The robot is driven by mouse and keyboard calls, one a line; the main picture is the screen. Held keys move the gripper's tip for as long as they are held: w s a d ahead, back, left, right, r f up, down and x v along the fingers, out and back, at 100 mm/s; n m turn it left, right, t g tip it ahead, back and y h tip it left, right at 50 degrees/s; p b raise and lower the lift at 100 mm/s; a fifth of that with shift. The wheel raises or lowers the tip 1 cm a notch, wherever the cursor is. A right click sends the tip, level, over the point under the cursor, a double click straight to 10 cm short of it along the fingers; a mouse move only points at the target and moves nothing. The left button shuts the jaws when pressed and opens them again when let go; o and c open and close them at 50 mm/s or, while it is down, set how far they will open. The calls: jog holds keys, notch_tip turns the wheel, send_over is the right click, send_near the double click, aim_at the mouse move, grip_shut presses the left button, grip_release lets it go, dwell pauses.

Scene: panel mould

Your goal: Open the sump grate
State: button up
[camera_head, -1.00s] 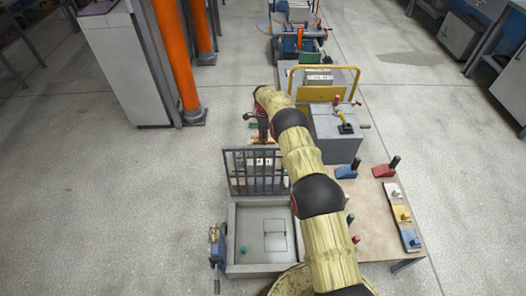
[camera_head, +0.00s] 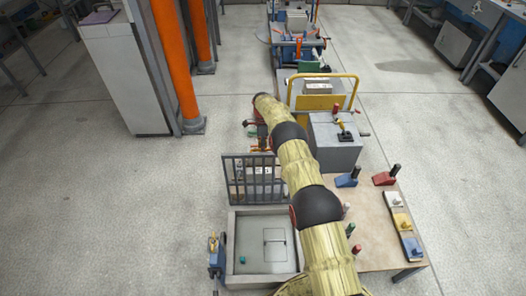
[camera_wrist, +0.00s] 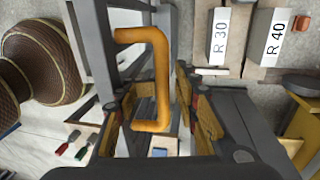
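The sump grate (camera_head: 252,182) is a dark barred panel. It stands raised at the back edge of a grey square basin (camera_head: 234,233) in the head view. In the wrist view a bent orange handle (camera_wrist: 157,80) runs from a grey bar frame (camera_wrist: 92,45) down between my fingers. My gripper (camera_wrist: 155,118) is open around the handle, with a gap visible beside it. I cannot tell whether either finger touches it. In the head view my arm hides the gripper and part of the grate's right side.
Blocks marked R 30 (camera_wrist: 220,35) and R 40 (camera_wrist: 272,38) lie close by in the wrist view. A grey box (camera_head: 335,145) and a yellow-railed unit (camera_head: 322,100) stand behind the basin. A tabletop with coloured blocks is at right.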

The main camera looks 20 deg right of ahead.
jog(key=shift+a+f, duration=0.1)
jog(key=shift+f, duration=0.05)
notch_tip(320, 180, up, 12)
jog(key=w, duration=0.2)
jog(key=shift+w+d, duration=0.15)
jog(key=shift+d, duration=0.3)
jog(key=shift+c, duration=0.2)
